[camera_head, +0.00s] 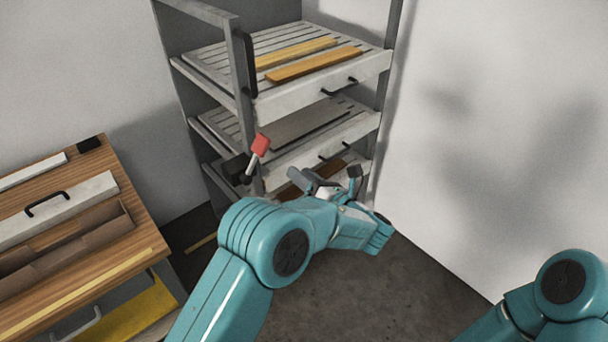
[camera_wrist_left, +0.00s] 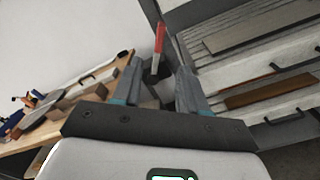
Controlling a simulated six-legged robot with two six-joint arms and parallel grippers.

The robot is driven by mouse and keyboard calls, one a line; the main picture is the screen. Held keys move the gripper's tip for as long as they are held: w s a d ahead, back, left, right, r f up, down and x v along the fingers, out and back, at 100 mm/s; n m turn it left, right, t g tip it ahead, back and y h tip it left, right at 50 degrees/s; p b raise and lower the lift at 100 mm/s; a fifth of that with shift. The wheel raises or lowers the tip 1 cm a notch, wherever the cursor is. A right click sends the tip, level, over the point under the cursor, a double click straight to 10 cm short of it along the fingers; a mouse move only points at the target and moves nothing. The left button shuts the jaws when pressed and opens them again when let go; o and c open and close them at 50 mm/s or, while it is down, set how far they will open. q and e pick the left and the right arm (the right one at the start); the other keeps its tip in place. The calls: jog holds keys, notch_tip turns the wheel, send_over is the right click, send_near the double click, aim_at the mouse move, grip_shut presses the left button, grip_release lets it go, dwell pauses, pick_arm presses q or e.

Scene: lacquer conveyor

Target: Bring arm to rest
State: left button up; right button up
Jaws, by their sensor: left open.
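My left arm, teal, comes up from the bottom of the head view and reaches toward the rack. Its gripper (camera_head: 328,178) is in front of the rack's lower shelves. In the left wrist view the two grey fingers (camera_wrist_left: 160,68) stand apart with nothing gripped between them. A lever with a red grip (camera_head: 260,145) on the rack post is left of the gripper in the head view. The red grip (camera_wrist_left: 159,38) shows beyond the fingertips in the wrist view, apart from them as far as I can tell. My right arm shows at the lower right; its gripper is out of frame.
A grey rack (camera_head: 320,85) with pull-out slatted shelves and black handles stands ahead; wooden boards (camera_head: 315,64) lie on its top shelf. A wooden workbench (camera_head: 140,215) with a drawer stands at left. A bare white wall (camera_head: 500,130) is at right. Dark floor (camera_head: 350,300) is open between.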

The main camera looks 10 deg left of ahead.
pick_arm(q)
jog(key=shift+w+a+f, duration=0.1)
jog(key=shift+a, duration=0.1)
jog(key=shift+d, duration=0.15)
jog(key=s+a+f+n+g+h, duration=0.1)
jog(key=s+a+f+g+h, duration=0.15)
jog(key=f, duration=0.55)
jog(key=s+a+f+n+g+h, duration=0.2)
jog(key=s+f+g, duration=0.15)
jog(key=f, duration=0.45)
jog(key=s+f+n+g+h, duration=0.4)
jog(key=s+f+n, duration=0.1)
jog(key=s+f, duration=0.5)
jog(key=s+d+f+n+h, duration=0.1)
jog(key=s+n+h, duration=0.4)
jog(key=n, duration=0.8)
jog(key=s+d+f+n+h, duration=0.2)
jog(key=s+d+n+h, duration=0.2)
jog(key=s+n, duration=0.8)
jog(key=shift+s+n+h, duration=0.15)
jog(key=shift+n+h, duration=0.3)
jog(key=shift+n, duration=0.45)
